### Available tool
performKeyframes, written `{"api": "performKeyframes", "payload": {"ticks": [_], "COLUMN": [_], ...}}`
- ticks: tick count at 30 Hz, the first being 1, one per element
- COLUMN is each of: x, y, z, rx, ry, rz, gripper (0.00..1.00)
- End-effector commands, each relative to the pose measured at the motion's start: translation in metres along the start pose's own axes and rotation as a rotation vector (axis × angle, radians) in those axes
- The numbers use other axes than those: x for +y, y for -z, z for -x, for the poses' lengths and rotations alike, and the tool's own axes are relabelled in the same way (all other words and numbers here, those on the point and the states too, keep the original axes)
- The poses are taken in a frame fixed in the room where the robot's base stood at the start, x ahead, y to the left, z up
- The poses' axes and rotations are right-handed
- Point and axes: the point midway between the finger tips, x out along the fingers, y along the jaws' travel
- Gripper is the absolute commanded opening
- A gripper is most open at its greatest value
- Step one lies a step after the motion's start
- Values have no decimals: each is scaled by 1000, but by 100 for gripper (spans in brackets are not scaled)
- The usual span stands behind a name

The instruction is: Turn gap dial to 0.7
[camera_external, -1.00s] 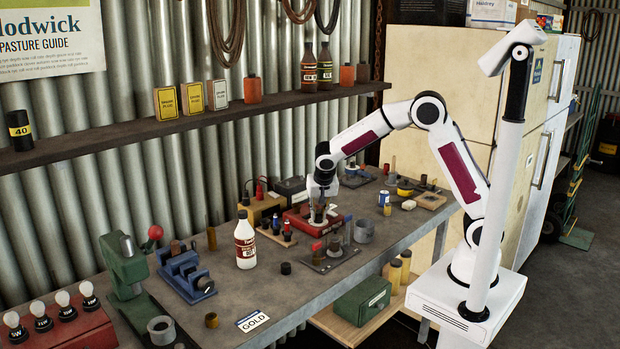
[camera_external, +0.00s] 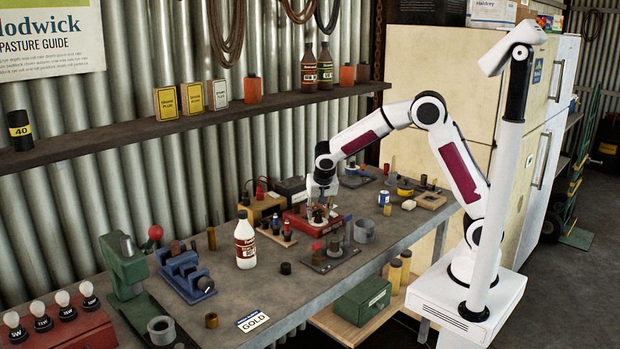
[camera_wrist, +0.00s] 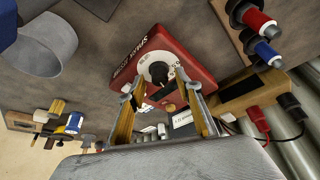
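The gap dial (camera_wrist: 159,72) is a dark knob on a round white face, set in the top of a red box with white lettering. In the external view the red box (camera_external: 296,224) sits on the workbench under my gripper (camera_external: 318,212). In the wrist view my gripper (camera_wrist: 162,98) is open, with its two fingers apart to the left and right of the dial. I cannot tell whether the fingertips touch the knob. The scale marks are too small to read, and the dial is hidden by the gripper in the external view.
A wooden block with red and black terminals (camera_wrist: 249,90) is close to the red box. A grey ring (camera_wrist: 47,45) and a rack of red and blue plugs (camera_wrist: 258,30) are nearby.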

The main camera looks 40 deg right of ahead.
Motion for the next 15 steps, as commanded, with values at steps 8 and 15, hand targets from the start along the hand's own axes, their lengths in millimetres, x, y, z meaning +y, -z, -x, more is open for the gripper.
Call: {"api": "performKeyframes", "payload": {"ticks": [8,15], "x": [-1,-1], "y": [0,-7], "z": [22,52], "rx": [2,0], "ry": [3,2], "rz": [0,4], "gripper": [34,34]}}
